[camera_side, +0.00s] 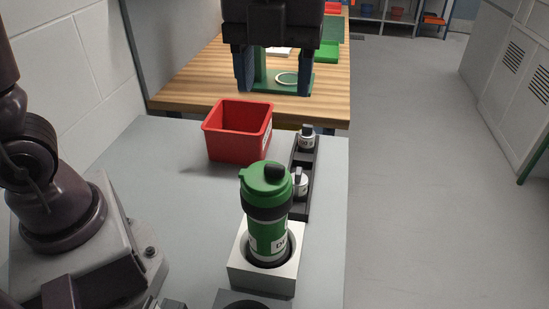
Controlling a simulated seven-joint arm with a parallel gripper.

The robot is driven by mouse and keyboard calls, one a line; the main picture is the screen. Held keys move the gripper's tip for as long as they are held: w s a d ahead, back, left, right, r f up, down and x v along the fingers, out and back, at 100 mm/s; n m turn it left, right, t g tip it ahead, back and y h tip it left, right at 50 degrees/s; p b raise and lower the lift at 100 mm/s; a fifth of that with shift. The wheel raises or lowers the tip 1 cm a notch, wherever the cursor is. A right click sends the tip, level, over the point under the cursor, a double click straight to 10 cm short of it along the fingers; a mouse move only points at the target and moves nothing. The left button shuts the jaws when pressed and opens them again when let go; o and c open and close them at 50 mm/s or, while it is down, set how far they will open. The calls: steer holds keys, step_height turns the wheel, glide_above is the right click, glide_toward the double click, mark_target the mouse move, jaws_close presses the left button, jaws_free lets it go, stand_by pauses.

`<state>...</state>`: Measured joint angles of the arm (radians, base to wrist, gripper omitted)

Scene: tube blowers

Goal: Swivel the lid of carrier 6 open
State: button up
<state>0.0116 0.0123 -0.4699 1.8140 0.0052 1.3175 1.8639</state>
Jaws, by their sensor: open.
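A green carrier (265,222) with a black band stands upright in a pale square block (262,280). Its label is partly turned away, and I cannot read a 6 on it. Its green lid (266,177) sits on top, with a black knob at the right of the lid. The lid appears to cover the top. My gripper (274,92) is open and empty at the top of the picture. It is above and apart from the carrier, fingers pointing down.
A red bin (238,130) stands behind the carrier. A dark rack (300,208) holds two small pale containers, one at the back (307,138) and one nearer (300,182). A wooden bench (190,85) with green items lies beyond. The grey table (160,165) is clear left of the bin.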

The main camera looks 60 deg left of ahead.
mark_target(274, 165)
step_height(274, 165, down, 13)
stand_by(0.5)
steer(key=c, duration=0.9)
